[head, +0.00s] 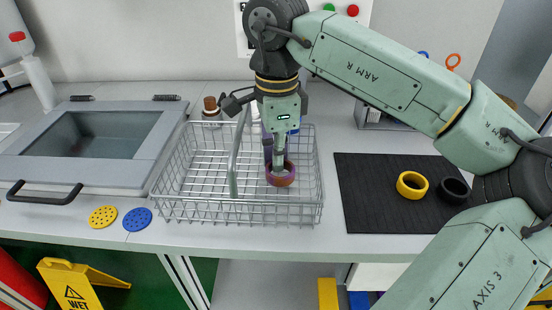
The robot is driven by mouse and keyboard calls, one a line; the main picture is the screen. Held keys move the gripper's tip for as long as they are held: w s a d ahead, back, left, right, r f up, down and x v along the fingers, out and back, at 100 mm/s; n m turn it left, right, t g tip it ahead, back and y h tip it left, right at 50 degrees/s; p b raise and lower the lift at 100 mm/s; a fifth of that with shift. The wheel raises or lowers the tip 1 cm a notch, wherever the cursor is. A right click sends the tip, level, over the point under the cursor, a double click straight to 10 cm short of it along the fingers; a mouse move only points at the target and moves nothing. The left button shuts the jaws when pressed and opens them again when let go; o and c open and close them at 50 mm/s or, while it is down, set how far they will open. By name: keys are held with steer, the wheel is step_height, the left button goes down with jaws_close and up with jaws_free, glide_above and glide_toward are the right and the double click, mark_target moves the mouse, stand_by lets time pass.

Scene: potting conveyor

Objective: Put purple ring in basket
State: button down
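The purple ring (281,178) is inside the wire basket (190,205), in its right half. My gripper (280,165) reaches down into the basket from above, with its fingers at the ring. One finger appears to be inside the ring's opening. I cannot tell whether the fingers press on the ring wall, or whether the ring rests on the basket floor. The basket's handle stands upright to the left of my gripper.
A yellow ring (412,185) and a black ring (453,190) lie on a black mat (370,215) at the right. A lidded sink unit (170,125) stands left of the basket. Yellow (103,216) and blue (137,219) perforated discs lie in front of it.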

steer(key=shift+f, duration=0.6)
steer(key=shift+f, duration=0.2)
steer(key=c, duration=1.8)
jaws_free()
steer(key=shift+r, duration=0.1)
step_height(320, 180, up, 12)
steer(key=shift+r, duration=0.15)
